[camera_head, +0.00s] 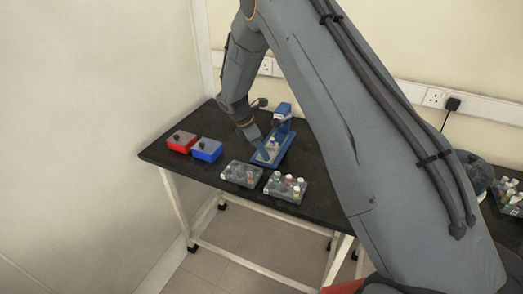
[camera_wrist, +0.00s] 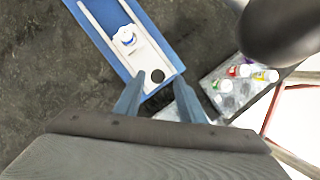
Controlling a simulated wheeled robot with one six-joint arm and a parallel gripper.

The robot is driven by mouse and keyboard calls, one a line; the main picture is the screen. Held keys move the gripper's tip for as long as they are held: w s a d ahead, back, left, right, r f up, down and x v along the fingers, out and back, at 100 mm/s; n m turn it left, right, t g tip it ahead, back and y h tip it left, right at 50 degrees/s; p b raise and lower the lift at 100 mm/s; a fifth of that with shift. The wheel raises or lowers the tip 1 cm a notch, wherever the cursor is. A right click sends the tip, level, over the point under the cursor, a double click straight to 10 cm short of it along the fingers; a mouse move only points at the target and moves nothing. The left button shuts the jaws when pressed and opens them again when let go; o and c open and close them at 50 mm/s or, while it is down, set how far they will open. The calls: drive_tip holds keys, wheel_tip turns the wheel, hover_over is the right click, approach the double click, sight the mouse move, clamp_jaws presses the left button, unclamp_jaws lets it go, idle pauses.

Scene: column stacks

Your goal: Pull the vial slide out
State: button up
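The blue device (camera_head: 284,137) stands on the black table; its blue base also shows in the wrist view (camera_wrist: 99,36). A white slide (camera_wrist: 147,58) lies along that base. A vial with a white top and a blue ring (camera_wrist: 127,38) sits on the slide. A round dark spot, likely a knob (camera_wrist: 157,76), is near the slide's near end. My gripper (camera_wrist: 160,82) is open, with one blue-grey fingertip on each side of the dark knob. I cannot tell whether the fingers touch it. In the head view my gripper (camera_head: 260,150) is at the device's front, small and partly unclear.
A red box (camera_head: 181,141) and a blue box (camera_head: 207,150) stand at the table's left. Two clear racks with vials, a left rack (camera_head: 241,174) and a right rack (camera_head: 286,187), stand along the front edge. My arm hides the table's right part.

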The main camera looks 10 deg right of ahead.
drive_tip(key=shift+w+r, duration=0.1)
drive_tip(key=shift+r, duration=0.15)
drive_tip(key=b+v, duration=0.2)
drive_tip(key=v, duration=0.5)
idle(0.3)
